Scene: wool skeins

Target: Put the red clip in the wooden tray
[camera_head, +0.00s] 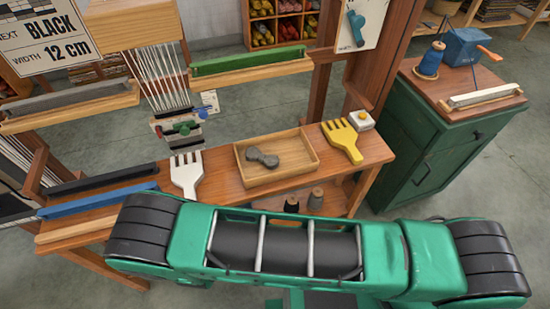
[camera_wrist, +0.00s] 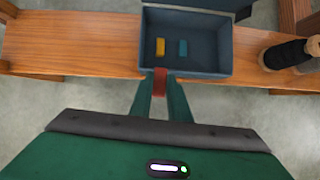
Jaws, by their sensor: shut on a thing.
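My gripper (camera_wrist: 161,90) shows in the wrist view with its two green fingers shut on the red clip (camera_wrist: 161,82). The clip sits between the fingertips, at the near edge of a dark blue-grey box in the picture; I cannot tell whether they touch. The wooden tray (camera_head: 285,177) lies on the bench in the head view, with a grey lumpy object (camera_head: 262,158) in it. The tray does not show in the wrist view. My gripper and the red clip do not show in the head view, where my green arm crosses the front.
The dark box (camera_wrist: 205,73) holds a yellow clip (camera_wrist: 160,47) and a teal clip (camera_wrist: 183,48). A dark spool (camera_wrist: 285,55) stands right of it. On the bench, a white comb (camera_head: 187,176) and a yellow comb (camera_head: 343,140) flank the tray. A green cabinet (camera_head: 420,140) stands at right.

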